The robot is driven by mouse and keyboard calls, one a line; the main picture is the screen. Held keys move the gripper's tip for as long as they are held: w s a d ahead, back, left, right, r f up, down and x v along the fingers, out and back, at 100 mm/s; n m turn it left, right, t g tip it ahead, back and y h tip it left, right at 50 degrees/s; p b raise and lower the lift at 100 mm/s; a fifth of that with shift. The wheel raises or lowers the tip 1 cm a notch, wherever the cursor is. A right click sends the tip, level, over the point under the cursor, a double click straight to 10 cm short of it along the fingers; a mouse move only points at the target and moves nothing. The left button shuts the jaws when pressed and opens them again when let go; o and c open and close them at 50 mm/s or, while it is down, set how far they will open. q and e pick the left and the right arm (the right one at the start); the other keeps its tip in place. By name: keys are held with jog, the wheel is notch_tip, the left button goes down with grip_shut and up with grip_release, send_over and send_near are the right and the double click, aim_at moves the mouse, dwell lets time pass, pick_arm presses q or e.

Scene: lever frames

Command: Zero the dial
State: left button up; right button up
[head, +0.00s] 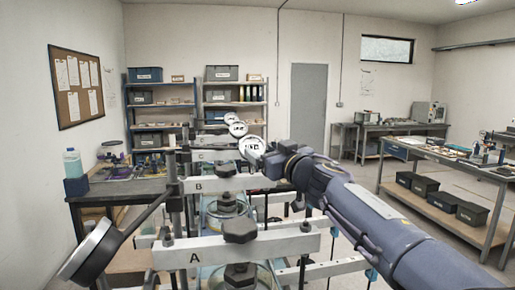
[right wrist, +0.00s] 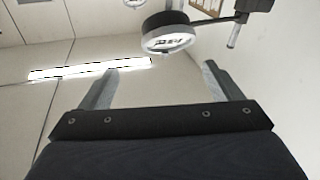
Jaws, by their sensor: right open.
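Dial gauges with white faces and dark rims stand over a row of lever frames in the head view. The closest one to my right gripper (head: 258,158) is a round dial (head: 250,145), just behind and above the gripper's tip. A second dial (head: 238,130) and a third dial (head: 231,118) lie farther back. A large dial (head: 86,250) at lower left is seen edge-on, its face hardly readable. In the right wrist view my right gripper (right wrist: 160,82) is open and empty. A dial (right wrist: 168,38) shows beyond the fingertips, apart from them; its needle is too small to read.
White beams lettered A (head: 220,252) and B (head: 222,184) cross the near middle, with dark knobs on them. A bench with a blue bottle (head: 72,163) stands left. Shelves (head: 160,105) line the back wall, and a workbench (head: 450,160) stands right. Floor shows between.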

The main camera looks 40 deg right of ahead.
aim_at(252, 146)
jog(key=s+d+f+m+g+h+p, duration=0.1)
jog(key=d+f+m+g+h+p, duration=0.1)
jog(key=m, duration=0.8)
jog(key=d+f+m+g+h+p, duration=0.1)
jog(key=d+m+g+p, duration=0.15)
jog(key=m, duration=0.65)
jog(key=w+a+r+m+t+y+p, duration=0.3)
jog(key=a+m+y+p, duration=0.15)
jog(key=m, duration=1.05)
jog(key=shift+h, duration=0.25)
jog(key=w, duration=0.6)
jog(key=shift+w+d+f, duration=0.15)
jog(key=shift+d+f, duration=0.1)
jog(key=shift+d, duration=0.05)
jog(key=shift+c, duration=0.5)
